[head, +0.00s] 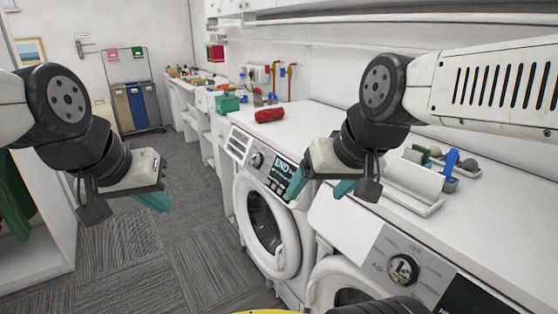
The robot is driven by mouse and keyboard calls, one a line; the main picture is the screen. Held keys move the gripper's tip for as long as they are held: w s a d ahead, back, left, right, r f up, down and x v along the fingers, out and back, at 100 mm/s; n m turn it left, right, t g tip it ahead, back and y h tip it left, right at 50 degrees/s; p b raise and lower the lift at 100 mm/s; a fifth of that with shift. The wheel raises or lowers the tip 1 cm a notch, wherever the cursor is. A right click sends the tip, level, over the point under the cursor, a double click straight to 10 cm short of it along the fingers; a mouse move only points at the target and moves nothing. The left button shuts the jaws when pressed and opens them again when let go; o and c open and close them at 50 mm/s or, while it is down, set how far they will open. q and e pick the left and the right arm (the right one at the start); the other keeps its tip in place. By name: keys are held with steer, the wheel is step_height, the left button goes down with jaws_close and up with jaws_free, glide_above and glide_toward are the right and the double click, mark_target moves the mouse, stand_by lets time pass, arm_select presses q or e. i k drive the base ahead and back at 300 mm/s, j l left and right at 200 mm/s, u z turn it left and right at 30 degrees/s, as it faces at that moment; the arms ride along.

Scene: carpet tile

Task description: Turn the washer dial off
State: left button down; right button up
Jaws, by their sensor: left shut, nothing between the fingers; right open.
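Two white front-loading machines stand side by side. The farther machine (240,185) has a smaller dial (257,160) and a dark display (283,172) reading "END". My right gripper (319,190) is open and empty, with teal fingers, in front of and above the machines. It is up and left of the near dial, apart from it, and overlaps part of the display. My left gripper (152,201) is shut and empty over the floor at left.
A red rolled cloth (269,115) lies on the white counter (310,118). A white tray (412,188) and blue and green items stand at the right. A green box (227,104) is farther back. Hamper bins (137,105) stand by the far wall. Carpet (190,240) at left is clear.

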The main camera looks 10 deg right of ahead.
mark_target(256, 159)
steer(key=i+j+u, duration=0.15)
steer(key=i+u, duration=0.2)
steer(key=i, duration=0.15)
steer(key=i+u, duration=0.35)
steer(key=i, duration=0.1)
